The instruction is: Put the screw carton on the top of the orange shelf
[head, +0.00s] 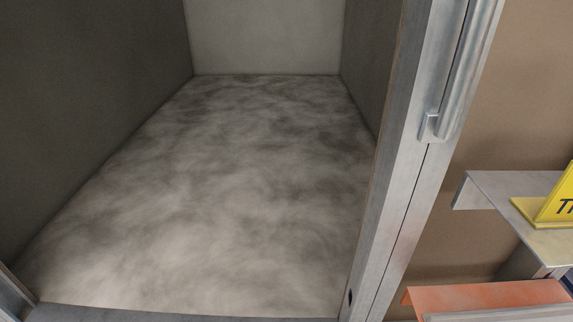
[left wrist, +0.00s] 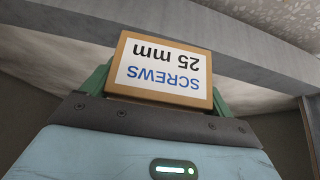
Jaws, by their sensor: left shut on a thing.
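The screw carton (left wrist: 160,72) is a brown box with a white label reading "SCREWS 25 mm", upside down in the left wrist view. My left gripper (left wrist: 158,75) is shut on it, with green fingers showing at both sides of the carton. In the head view, an orange shelf (head: 485,294) shows at the lower right, cut off by the picture edge. Neither gripper nor the carton is in the head view. My right gripper is in no view.
A pod with a mottled floor (head: 230,200) and dark walls fills the left and middle. A metal door frame (head: 400,160) with a handle (head: 465,75) stands between it and the shelves. A metal shelf (head: 510,190) carries a yellow sign (head: 555,205) above the orange one.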

